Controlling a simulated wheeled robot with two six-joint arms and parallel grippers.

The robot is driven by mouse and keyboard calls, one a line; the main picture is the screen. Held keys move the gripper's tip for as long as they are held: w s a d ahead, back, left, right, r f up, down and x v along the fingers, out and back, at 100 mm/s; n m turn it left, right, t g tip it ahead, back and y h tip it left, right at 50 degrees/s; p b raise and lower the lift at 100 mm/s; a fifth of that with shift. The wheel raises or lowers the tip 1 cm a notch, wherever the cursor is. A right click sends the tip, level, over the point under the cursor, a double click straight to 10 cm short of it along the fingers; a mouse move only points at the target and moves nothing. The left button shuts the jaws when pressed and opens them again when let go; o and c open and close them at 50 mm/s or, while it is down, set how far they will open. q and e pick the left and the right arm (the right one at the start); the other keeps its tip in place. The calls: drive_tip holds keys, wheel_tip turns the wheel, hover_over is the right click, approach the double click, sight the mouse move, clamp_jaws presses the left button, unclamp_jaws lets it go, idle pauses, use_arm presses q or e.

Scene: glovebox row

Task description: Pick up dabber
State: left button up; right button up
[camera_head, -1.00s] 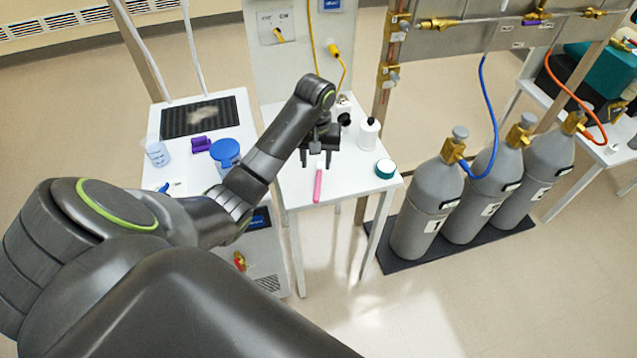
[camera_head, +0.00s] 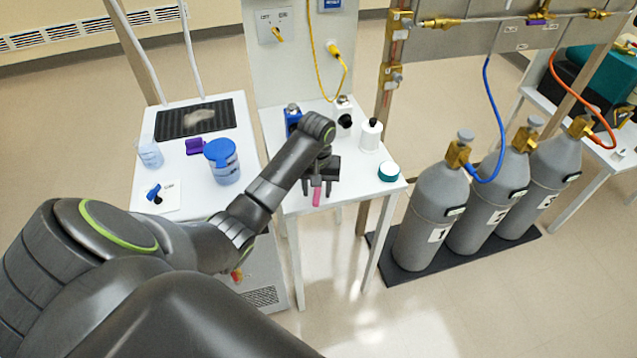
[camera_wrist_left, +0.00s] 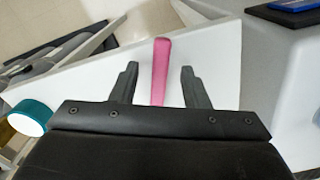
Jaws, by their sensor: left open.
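The dabber looks to be the pink stick (camera_head: 316,197) lying on the white table on the right. In the head view my left gripper (camera_head: 321,182) is over it and hides most of it. In the left wrist view the pink stick (camera_wrist_left: 160,70) runs between the two fingers of the left gripper (camera_wrist_left: 160,80). The fingers are open with a gap on each side of the stick. Its near end is hidden behind the gripper body. My right gripper is not in view.
A blue-lidded container (camera_head: 222,162) is on the left table. Grey gas cylinders (camera_head: 430,215) stand at the right.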

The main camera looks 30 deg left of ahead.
sight(317, 193)
use_arm(q)
drive_tip(key=shift+f, duration=0.3)
clamp_jaws()
drive_tip(key=shift+r, duration=0.1)
drive_tip(key=shift+r, duration=0.35)
wheel_tip(317, 193, up, 5)
drive_tip(key=shift+r+p, duration=0.2)
drive_tip(key=shift+p, duration=0.1)
wheel_tip(317, 193, up, 2)
drive_tip(key=shift+r+p, duration=0.15)
drive_tip(key=shift+p, duration=0.9)
drive_tip(key=shift+r+p, duration=0.75)
drive_tip(key=shift+p, duration=0.05)
